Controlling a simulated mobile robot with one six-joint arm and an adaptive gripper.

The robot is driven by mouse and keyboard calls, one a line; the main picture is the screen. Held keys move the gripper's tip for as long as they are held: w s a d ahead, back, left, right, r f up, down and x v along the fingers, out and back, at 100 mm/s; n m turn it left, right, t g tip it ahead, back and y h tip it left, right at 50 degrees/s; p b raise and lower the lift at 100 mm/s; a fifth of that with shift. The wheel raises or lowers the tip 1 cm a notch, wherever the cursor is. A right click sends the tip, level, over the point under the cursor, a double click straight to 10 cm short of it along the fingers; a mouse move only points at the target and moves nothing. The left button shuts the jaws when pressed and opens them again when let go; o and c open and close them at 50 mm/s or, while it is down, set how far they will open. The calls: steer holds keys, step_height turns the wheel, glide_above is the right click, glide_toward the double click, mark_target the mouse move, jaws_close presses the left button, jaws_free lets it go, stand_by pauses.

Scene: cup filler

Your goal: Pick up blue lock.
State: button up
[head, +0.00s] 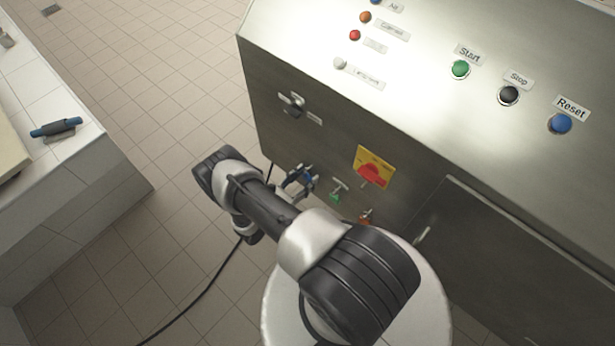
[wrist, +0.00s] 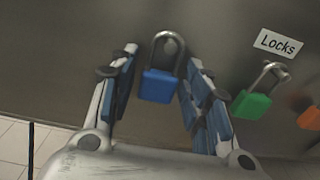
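The blue lock (wrist: 158,86) hangs by its grey shackle from a peg on the metal panel in the wrist view. My gripper (wrist: 163,60) is open, with one blue-padded finger on each side of the lock. There is a visible gap between the lock body and each finger, and nothing is held. How deep the fingertips reach relative to the lock is hard to tell. In the head view, my gripper (head: 299,178) is at the machine's front panel, partly behind my arm. The blue lock cannot be told apart from the blue pads there.
A green lock (wrist: 251,105) and an orange lock (wrist: 310,118) hang to the right, below a "Locks" label (wrist: 278,43). A yellow-and-red switch (head: 374,168) sits on the panel near my arm. A white counter (head: 60,150) is at left, with tiled floor between.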

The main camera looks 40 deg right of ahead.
steer(key=c, duration=0.8)
steer(key=shift+r+p, duration=0.35)
steer(key=shift+r, duration=0.15)
steer(key=a, duration=0.6)
steer(key=s+a+p, duration=0.1)
steer(key=a, duration=1.1)
steer(key=shift+s+r+p, duration=0.25)
steer(key=shift+p, duration=0.05)
